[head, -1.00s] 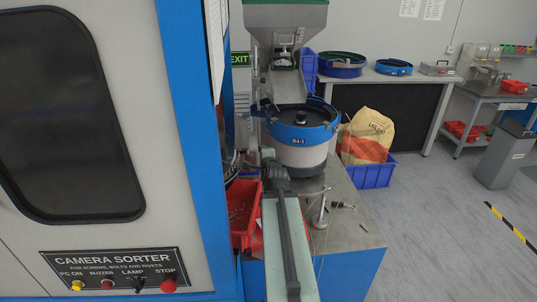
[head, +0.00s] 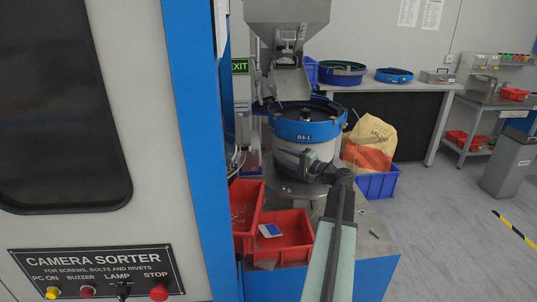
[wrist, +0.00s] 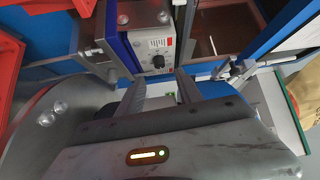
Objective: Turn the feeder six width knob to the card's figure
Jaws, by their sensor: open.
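In the wrist view a small dark round knob (wrist: 158,61) sits on the face of a grey box (wrist: 146,20), below a white label with red print (wrist: 159,43). The figures on the label and around the knob are too small to read. My gripper (wrist: 159,77) is open and empty, its two fingers pointing towards the box with the knob between and just beyond their tips. In the head view my gripper (head: 310,162) is beside the bowl feeder marked B4-1 (head: 295,130); the knob is not seen there. A small white and blue card (head: 270,230) lies in a red bin.
Two red bins (head: 248,192) stand left of my arm, beside the camera sorter cabinet (head: 95,235). A hopper (head: 287,12) is above the bowl. A blue crate (head: 378,184) with a sack (head: 367,140) stands behind to the right.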

